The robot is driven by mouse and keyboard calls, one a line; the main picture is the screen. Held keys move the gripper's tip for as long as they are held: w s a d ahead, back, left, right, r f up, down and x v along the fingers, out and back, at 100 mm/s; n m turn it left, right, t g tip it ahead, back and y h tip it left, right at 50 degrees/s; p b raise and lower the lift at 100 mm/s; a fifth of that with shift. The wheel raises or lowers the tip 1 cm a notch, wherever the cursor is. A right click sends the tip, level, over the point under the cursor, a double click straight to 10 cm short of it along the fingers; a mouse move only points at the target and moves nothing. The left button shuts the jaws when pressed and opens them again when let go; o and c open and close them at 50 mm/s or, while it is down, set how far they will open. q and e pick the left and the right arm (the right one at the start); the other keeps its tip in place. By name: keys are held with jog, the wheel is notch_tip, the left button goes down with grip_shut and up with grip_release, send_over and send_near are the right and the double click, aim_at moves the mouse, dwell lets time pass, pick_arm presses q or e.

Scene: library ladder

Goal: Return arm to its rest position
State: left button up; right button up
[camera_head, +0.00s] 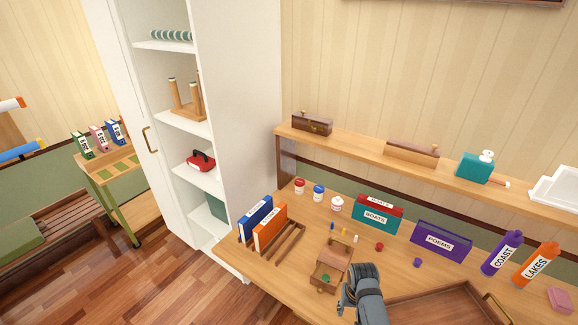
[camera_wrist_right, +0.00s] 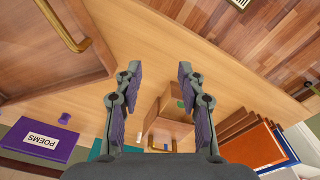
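My right gripper (camera_head: 361,289) is over the front part of the wooden desk (camera_head: 240,262), just right of a small wooden box (camera_head: 330,267). In the right wrist view the two fingers of this gripper (camera_wrist_right: 158,78) are apart, with purple pads and nothing between them. The small box (camera_wrist_right: 168,125) shows beyond and between the fingers there. I cannot tell the gripper's exact height above the desk. My left gripper is in neither view.
A wooden tray (camera_head: 430,303) with a brass handle lies right of my gripper. A rack with blue and orange books (camera_head: 270,222) stands left. A white cabinet (camera_head: 245,120) stands left of the desk.

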jog(key=s+d+r+n+t, duration=0.1)
jog(key=s+d+r+t, duration=0.15)
jog(key=s+r, duration=0.5)
jog(key=s+d+r+n+t, duration=0.1)
jog(key=s+d+r, duration=0.2)
jog(key=s+r, duration=0.5)
notch_tip(320, 180, down, 35)
jog(key=s+d+g+b, duration=0.2)
jog(key=s+b, duration=0.1)
jog(key=b, duration=0.4)
pick_arm(q)
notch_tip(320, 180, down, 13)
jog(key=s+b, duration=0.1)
jog(key=b, duration=0.5)
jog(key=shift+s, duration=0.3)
pick_arm(e)
jog(key=s+d+f+g, duration=0.1)
jog(key=s+f, duration=1.7)
jog(key=f, duration=0.4)
jog(key=shift+s+d+f+h, duration=0.2)
jog(key=shift+s+d+h, duration=0.05)
jog(key=shift+d+h, duration=0.05)
